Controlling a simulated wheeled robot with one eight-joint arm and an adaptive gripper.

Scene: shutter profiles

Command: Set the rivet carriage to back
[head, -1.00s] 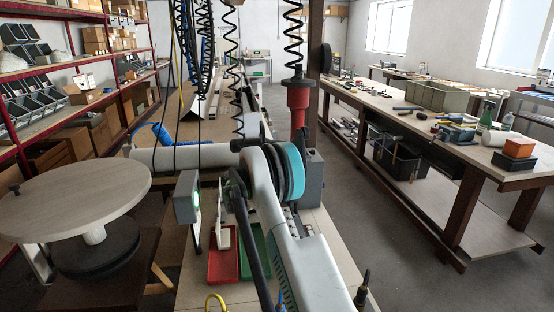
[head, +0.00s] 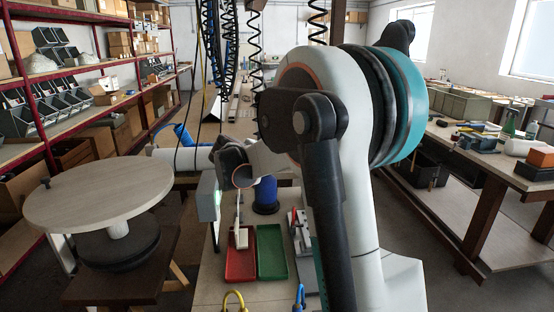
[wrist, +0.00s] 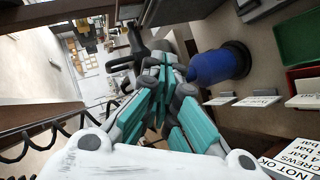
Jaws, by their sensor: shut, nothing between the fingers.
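My gripper (wrist: 160,78) is shut and empty in the wrist view, its teal-padded fingers together. I cannot make it out clearly in the head view, where my arm covers much of the middle. A grey metal fixture (head: 303,243) with a small red part stands right of the green tray in the head view, partly hidden by my arm. I cannot tell whether it bears the rivet carriage, and no carriage is clearly seen. In the wrist view my fingers appear left of a blue cylinder (wrist: 218,65); contact cannot be judged.
The blue cylinder also shows in the head view (head: 265,195), behind the red tray (head: 240,274) and green tray (head: 272,277). A lit grey box (head: 208,197) stands left of them. A round table (head: 100,190) is at left, a long workbench (head: 480,155) at right.

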